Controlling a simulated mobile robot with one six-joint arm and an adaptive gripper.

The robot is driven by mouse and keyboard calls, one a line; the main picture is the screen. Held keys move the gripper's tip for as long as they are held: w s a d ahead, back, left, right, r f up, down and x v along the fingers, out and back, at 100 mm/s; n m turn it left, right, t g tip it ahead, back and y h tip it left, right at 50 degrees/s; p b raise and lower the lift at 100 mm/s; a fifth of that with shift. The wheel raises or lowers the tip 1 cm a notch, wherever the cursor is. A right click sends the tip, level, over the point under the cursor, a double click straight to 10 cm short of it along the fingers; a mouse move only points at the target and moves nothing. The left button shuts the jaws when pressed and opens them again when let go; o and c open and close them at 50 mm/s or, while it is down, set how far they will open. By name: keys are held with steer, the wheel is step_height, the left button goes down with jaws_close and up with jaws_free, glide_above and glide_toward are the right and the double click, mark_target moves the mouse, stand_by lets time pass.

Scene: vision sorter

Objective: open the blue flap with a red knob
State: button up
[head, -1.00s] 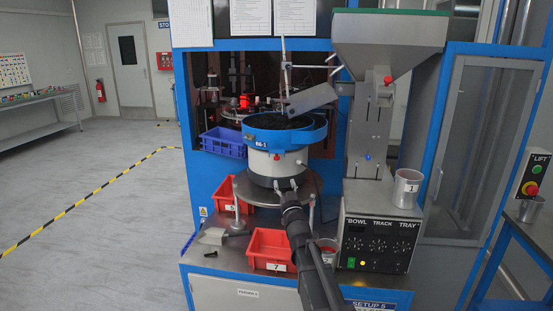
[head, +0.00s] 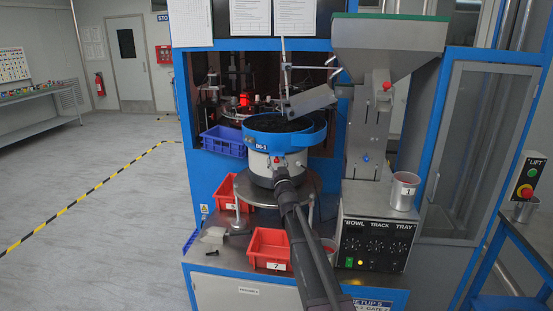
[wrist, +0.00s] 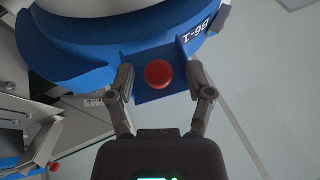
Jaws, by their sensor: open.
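My gripper (wrist: 160,84) is open, with one finger to the left of the knob and one to the right. Gaps show between the knob and both fingers, and I cannot tell whether the fingertips touch the flap. The flap looks closed against the bowl. In the head view my gripper (head: 284,172) is at the front of the bowl (head: 262,139) and hides most of that area.
A grey chute (head: 308,101) reaches over the bowl. Red bins (head: 268,249) and a blue crate (head: 223,141) are around the bowl. The floor at left is clear.

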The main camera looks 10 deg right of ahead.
steer(key=shift+w+r, duration=0.15)
steer(key=shift+w, duration=0.15)
jaws_close()
stand_by(0.3)
steer(key=b, duration=0.1)
steer(key=f+t+b, duration=0.1)
steer(key=shift+w+b, duration=0.25)
steer(key=shift+b, duration=0.1)
steer(key=t+b, duration=0.1)
steer(key=n+y+b, duration=0.1)
steer(key=shift+w+d+f+t+b, duration=0.1)
steer(key=shift+w+f+t+b, duration=0.1)
steer(key=shift+t+b, duration=0.15)
steer(key=shift+r+n+t+y, duration=0.1)
steer(key=shift+n+t+y, duration=0.15)
steer(key=shift+n+y, duration=0.05)
